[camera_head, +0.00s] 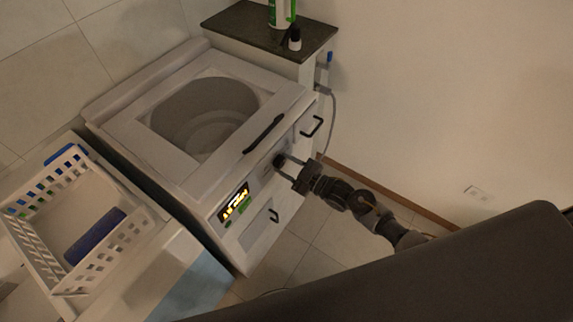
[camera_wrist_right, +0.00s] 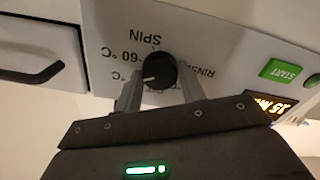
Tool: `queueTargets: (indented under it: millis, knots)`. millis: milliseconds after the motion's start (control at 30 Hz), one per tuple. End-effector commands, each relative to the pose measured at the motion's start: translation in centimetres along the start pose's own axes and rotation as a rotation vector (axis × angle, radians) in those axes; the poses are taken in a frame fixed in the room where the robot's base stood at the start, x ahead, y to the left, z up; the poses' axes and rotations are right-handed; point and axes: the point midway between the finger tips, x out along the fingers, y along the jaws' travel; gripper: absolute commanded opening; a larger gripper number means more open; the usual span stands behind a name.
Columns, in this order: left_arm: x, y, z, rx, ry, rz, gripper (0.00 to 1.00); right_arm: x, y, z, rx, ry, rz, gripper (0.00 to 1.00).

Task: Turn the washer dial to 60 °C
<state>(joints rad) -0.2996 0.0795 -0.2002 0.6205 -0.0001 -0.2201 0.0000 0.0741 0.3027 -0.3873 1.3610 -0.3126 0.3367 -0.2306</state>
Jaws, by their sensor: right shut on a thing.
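The white washer (camera_head: 150,150) stands in the middle of the head view, with its top opening showing. Its black round dial (camera_wrist_right: 160,70) is on the front panel; it shows dark in the head view (camera_head: 279,159). My right gripper (camera_head: 287,166) reaches the panel from the right and is shut on the dial. In the right wrist view its two fingers (camera_wrist_right: 159,88) are on either side of the dial. The dial's white mark points left and slightly down. The upside-down labels read SPIN above, 60 °C at upper left, another °C label partly hidden at left, and RINSE at right.
A green START button (camera_wrist_right: 281,71) and a lit display (camera_wrist_right: 271,106) are beside the dial. A white basket (camera_head: 100,262) with a blue item stands at left. A dark shelf top (camera_head: 245,22) holds bottles. Tiled floor (camera_head: 325,225) is clear below my right arm.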

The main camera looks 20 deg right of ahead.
Motion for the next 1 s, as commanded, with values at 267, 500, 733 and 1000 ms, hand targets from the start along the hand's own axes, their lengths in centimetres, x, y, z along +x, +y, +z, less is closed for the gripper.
queueTargets:
  millis: [267, 500, 733, 1000]
  knots:
    - [-0.5, 0.0, 0.0, 0.0, 0.0, 0.0, 0.37, 0.0, 0.1, 0.0, 0.256, -0.002, 0.002, 0.17]
    - [-0.9, 0.0, -0.1, 0.0, -0.001, 0.0, 0.37, 0.0, 0.1, 0.0, 0.44, -0.001, 0.002, 0.17]
    - [-1.1, 0.0, -0.1, 0.0, -0.001, 0.0, 0.37, 0.0, 0.1, 0.0, 0.555, 0.0, 0.002, 0.17]
    - [-1.2, -0.1, -0.1, 0.0, -0.001, 0.0, 0.37, 0.0, 0.0, 0.0, 0.615, -0.001, 0.001, 0.17]
